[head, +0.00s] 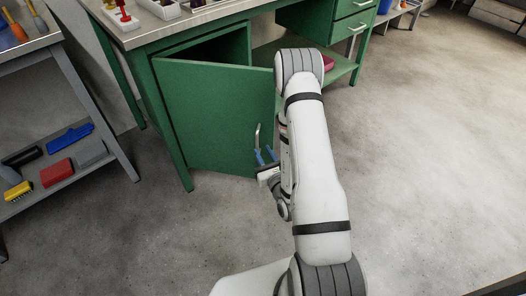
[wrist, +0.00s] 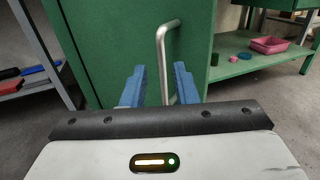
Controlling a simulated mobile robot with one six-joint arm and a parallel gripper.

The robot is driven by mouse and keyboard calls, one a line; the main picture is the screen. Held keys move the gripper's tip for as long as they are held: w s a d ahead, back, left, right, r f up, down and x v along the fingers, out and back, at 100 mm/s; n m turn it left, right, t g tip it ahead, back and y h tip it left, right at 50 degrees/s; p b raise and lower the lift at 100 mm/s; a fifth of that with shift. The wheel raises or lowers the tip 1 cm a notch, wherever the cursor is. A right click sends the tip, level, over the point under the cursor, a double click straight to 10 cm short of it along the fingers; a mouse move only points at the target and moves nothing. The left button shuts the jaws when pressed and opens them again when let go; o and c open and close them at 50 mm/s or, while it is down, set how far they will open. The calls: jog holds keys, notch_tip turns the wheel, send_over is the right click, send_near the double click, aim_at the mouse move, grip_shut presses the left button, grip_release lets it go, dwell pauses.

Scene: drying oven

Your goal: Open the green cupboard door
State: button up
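The green cupboard door (head: 215,115) stands partly open, swung outward from the workbench with a dark gap behind its top edge. Its metal bar handle (head: 257,134) is upright near the door's free edge. In the wrist view the door (wrist: 105,50) fills the middle and the handle (wrist: 162,60) runs down between my two blue fingers. My gripper (head: 265,153) is at the handle's lower part; in the wrist view my gripper (wrist: 158,72) has its fingers apart, with the handle nearer the right one. A gap shows on the left. Contact with the right finger is unclear.
A grey shelf rack (head: 60,100) with brushes and boxes stands to the left. Drawers (head: 350,25) and a low green shelf (wrist: 240,68) with a pink tray (wrist: 270,45) lie to the right. The concrete floor in front and right is clear.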

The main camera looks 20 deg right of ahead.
jog(key=shift+s, duration=0.5)
